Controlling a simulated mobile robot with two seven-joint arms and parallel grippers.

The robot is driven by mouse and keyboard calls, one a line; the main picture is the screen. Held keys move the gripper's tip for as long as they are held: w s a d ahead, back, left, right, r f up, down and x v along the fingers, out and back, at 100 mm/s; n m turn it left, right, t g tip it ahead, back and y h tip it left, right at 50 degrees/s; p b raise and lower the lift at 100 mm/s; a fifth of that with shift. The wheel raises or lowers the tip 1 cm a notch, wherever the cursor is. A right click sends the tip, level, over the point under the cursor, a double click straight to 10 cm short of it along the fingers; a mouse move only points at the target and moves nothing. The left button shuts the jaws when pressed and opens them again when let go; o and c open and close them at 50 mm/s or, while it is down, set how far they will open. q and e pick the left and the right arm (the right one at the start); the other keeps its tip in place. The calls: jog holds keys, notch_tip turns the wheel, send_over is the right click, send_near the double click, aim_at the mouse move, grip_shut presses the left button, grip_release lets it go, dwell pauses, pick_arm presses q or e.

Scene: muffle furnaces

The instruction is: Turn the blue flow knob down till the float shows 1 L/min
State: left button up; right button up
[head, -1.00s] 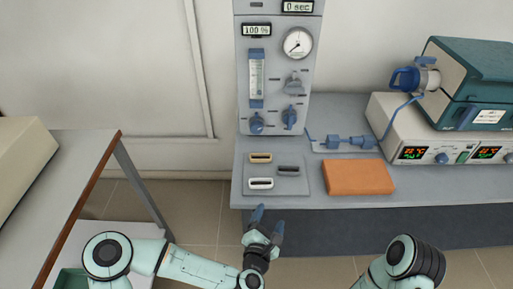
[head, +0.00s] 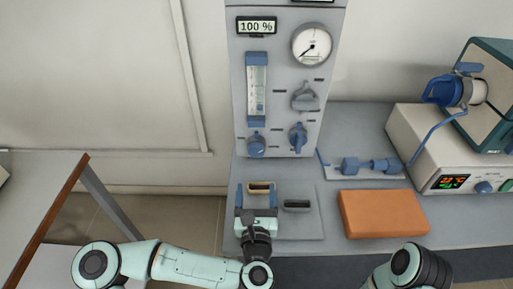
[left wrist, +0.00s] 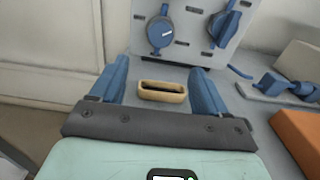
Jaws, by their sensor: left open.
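The blue flow knob (head: 256,145) is at the lower left of the grey gas panel (head: 240,110), below the blue-ended float tube (head: 257,90). The float's reading is too small to tell. The round blue knob with a white mark also shows in the left wrist view (left wrist: 160,33). My left gripper (head: 256,190) is open over the grey plate in front of the panel. Its blue fingers (left wrist: 160,85) stand on either side of a tan slotted piece, apart from the knob. My right gripper is not in view; only part of my right arm shows.
The tan slotted piece (head: 261,187) and a dark one (head: 297,205) lie on the grey plate (head: 310,228). An orange block (head: 384,213) lies to the right. Blue tubing fittings (head: 370,166) lie behind it. Another blue knob (head: 298,137) sits right of the flow knob.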

pick_arm(q)
jog(key=b, duration=0.1)
send_near(257, 154)
jog(key=shift+w+a, duration=0.1)
jog(key=shift+w, duration=0.6)
jog(key=w+b, duration=0.1)
jog(key=w, duration=0.4)
jog(key=shift+w+r, duration=0.1)
jog(key=shift+w, duration=1)
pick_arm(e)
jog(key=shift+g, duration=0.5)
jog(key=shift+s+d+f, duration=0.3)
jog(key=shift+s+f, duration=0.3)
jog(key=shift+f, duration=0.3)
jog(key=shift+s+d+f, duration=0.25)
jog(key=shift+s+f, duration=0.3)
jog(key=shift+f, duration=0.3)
pick_arm(q)
jog(key=c, duration=1.1)
jog(key=shift+o, duration=0.2)
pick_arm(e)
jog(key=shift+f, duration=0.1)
